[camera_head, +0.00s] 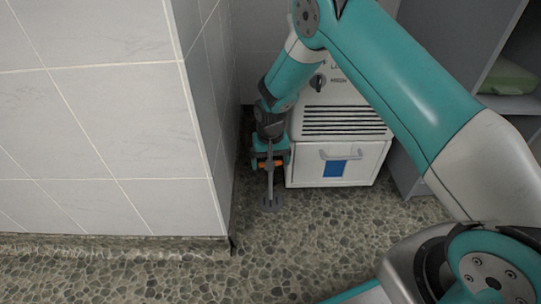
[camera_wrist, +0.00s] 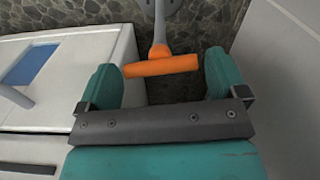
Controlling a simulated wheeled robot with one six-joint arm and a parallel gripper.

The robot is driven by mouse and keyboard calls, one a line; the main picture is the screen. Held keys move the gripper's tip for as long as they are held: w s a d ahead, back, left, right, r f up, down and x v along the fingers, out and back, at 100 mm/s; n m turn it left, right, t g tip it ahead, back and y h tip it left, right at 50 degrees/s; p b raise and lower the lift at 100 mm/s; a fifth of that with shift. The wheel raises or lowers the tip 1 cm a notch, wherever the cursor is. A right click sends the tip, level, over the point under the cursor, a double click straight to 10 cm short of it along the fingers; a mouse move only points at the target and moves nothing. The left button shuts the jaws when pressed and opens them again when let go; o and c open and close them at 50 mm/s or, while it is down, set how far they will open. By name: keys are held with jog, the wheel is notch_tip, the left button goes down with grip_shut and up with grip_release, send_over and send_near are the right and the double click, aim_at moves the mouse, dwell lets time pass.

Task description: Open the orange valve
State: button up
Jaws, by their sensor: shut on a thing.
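The orange valve handle (camera_wrist: 161,66) is a short bar on top of a grey upright pipe (camera_wrist: 160,22). In the head view, the orange valve (camera_head: 271,164) shows only as a small strip, and its pipe (camera_head: 270,186) stands on the floor. My gripper (camera_wrist: 160,77) has one teal finger at each end of the orange bar. It is shut on the bar lengthwise. In the head view my gripper (camera_head: 270,155) points down over the pipe, and its body hides most of the valve.
A white machine (camera_head: 340,149) with a knob, dark vents and a handled drawer stands close right of the valve. A tiled wall (camera_head: 110,110) stands to the left, leaving a narrow gap. A grey shelf (camera_head: 512,103) is at far right. The pebbled floor (camera_head: 290,265) in front is clear.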

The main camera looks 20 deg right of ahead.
jog(key=n+p, duration=0.2)
jog(key=p, duration=0.1)
jog(key=n+p, duration=0.1)
jog(key=shift+s+r+n, duration=0.1)
jog(key=shift+r+n, duration=0.15)
jog(key=shift+n, duration=0.05)
jog(key=n+p, duration=0.4)
jog(key=shift+f+n, duration=0.1)
jog(key=shift+n, duration=0.2)
jog(key=n+p, duration=0.2)
jog(key=n, duration=0.2)
jog(key=shift+d, duration=0.1)
jog(key=shift+f+n+p, duration=0.15)
jog(key=shift+n+p, duration=0.65)
jog(key=shift+n, duration=1.2)
jog(key=o, duration=0.6)
notch_tip(320, 180, up, 17)
jog(key=p, duration=0.7)
jog(key=shift+r, duration=0.2)
